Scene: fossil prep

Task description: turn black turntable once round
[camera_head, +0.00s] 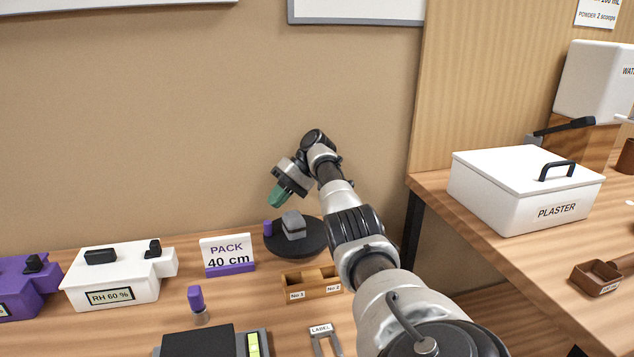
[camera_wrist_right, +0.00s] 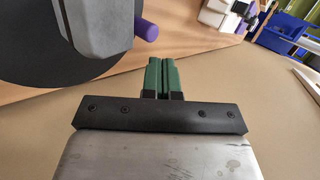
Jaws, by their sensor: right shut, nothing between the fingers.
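The black turntable (camera_head: 308,242) is a round disc at the back of the wooden table in the head view. A grey block (camera_head: 293,224) sits on it, and a purple peg (camera_head: 268,228) stands at its left edge. In the right wrist view the turntable (camera_wrist_right: 40,90) fills the upper left, with the grey block (camera_wrist_right: 100,25) on it and the purple peg (camera_wrist_right: 146,28) at its rim. My right gripper (camera_head: 275,200) has green fingers and is above the turntable, apart from the peg. Its fingers (camera_wrist_right: 164,62) are shut together with nothing between them. My left gripper is out of view.
A PACK 40 cm sign (camera_head: 228,268) stands left of the turntable. A small wooden tray (camera_head: 312,284) is in front. A purple-topped bottle (camera_head: 197,303), white RH 60 % box (camera_head: 115,275) and PLASTER box (camera_head: 520,190) stand farther off. The wall is close behind.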

